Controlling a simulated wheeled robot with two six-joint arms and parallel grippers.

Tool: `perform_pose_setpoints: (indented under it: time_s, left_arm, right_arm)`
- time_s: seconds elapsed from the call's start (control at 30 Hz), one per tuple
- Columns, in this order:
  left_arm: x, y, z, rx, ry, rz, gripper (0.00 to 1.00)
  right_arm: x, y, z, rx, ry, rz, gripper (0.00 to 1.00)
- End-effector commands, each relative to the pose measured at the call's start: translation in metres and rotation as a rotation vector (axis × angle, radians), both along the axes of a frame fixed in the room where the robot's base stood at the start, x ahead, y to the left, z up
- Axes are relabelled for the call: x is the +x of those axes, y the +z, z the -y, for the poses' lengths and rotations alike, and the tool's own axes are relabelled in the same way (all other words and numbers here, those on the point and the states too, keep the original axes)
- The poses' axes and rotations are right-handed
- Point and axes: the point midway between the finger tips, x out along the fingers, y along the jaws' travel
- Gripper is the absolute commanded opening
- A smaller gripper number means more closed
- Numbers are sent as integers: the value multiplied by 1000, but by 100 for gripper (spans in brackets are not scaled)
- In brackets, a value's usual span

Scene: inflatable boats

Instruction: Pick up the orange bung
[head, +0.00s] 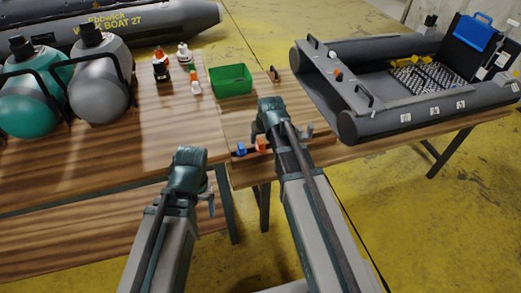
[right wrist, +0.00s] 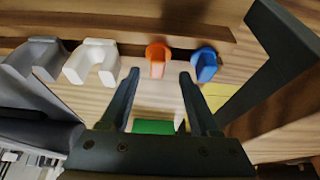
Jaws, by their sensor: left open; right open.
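The orange bung (head: 261,145) sits beside a blue piece (head: 241,149) near the front edge of the wooden table. In the right wrist view the orange bung (right wrist: 158,56) stands in a row with the blue piece (right wrist: 204,65), a white one (right wrist: 92,62) and a grey one (right wrist: 35,58). My right gripper (right wrist: 159,75) is open and empty, with the orange bung just beyond its fingertips and roughly centred between them. In the head view my right arm hides part of the row. My left gripper (head: 211,205) is open and empty, left of the bung, by the table's front edge.
A green tray (head: 231,93) and several small bottles (head: 195,84) stand behind the row. A grey inflatable boat (head: 408,117) lies at the right. Teal (head: 30,112) and grey (head: 99,92) cylinders stand at the left. A dark post (right wrist: 285,70) rises beside my right gripper.

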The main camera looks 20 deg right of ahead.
Motion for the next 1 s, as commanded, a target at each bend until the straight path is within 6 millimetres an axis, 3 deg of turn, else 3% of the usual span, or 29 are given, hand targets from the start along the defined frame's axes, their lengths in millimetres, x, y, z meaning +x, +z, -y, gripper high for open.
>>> perform_pose_setpoints:
  time_s: [0.17, 0.6, 0.87, 1.0]
  left_arm:
    - [0, -3, 0, 0, 0, 0, 80]
    - [0, -47, 0, 0, 0, 0, 80]
    - [0, -45, 0, 0, 0, 0, 80]
    - [0, -45, 0, 0, 0, 0, 80]
  right_arm:
    - [2, -3, 0, 0, 0, 0, 62]
    - [23, -47, 3, 0, 0, 0, 62]
    - [23, -45, 3, 0, 0, 0, 62]
    - [23, -45, 3, 0, 0, 0, 39]
